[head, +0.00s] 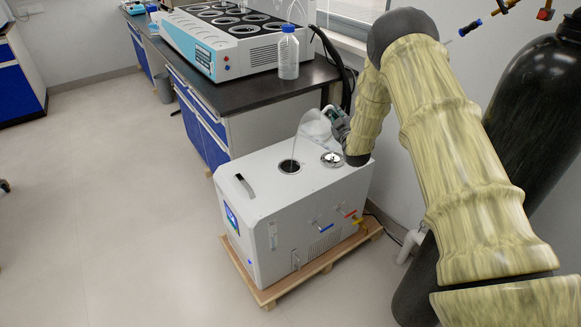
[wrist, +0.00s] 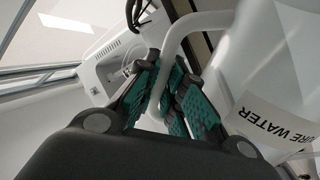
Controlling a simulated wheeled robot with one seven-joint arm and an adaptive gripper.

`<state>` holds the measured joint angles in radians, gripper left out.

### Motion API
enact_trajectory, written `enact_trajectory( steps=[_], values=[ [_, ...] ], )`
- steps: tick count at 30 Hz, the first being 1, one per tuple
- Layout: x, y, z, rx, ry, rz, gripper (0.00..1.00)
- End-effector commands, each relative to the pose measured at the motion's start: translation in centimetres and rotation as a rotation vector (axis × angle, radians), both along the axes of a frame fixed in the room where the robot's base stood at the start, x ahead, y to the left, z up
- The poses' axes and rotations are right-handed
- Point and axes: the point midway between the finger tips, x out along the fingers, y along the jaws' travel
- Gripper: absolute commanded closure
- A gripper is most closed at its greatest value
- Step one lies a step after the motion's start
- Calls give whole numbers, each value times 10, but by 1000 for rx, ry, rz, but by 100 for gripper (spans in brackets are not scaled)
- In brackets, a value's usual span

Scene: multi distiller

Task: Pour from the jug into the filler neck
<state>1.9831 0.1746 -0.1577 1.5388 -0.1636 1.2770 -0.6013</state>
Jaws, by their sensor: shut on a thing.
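The jug (head: 316,128) is white and translucent, held tilted above the white chiller box (head: 265,205). Its mouth points left and down. A thin pale streak, like liquid, runs from the mouth down to the filler neck (head: 290,166), a dark round opening in the box top. My gripper (head: 338,122) is shut on the jug's handle, to the right of the neck. In the wrist view the green-padded fingers of my gripper (wrist: 165,90) close around the white handle (wrist: 172,55). The jug's label (wrist: 268,125) reads "PURE WATER". The liquid level cannot be told.
A silver cap (head: 331,159) lies on the box top, right of the neck. The box stands on a wooden pallet (head: 318,268). Behind is a dark bench (head: 240,83) with a bottle (head: 288,55) and a multi-distiller (head: 225,40). A black cylinder (head: 540,110) stands right.

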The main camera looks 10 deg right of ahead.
Motion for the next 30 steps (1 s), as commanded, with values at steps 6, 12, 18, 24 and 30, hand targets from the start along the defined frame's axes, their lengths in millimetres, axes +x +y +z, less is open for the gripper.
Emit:
enact_trajectory(
  steps=[6, 12, 18, 24, 30],
  values=[
    [1, 1, 3, -9, -5, 0, 100],
    [1, 2, 4, -19, -6, 0, 100],
    [1, 2, 4, -28, -6, 0, 100],
    [0, 3, 4, -37, -7, 0, 100],
    [0, 3, 5, -45, -8, 0, 100]
  ],
)
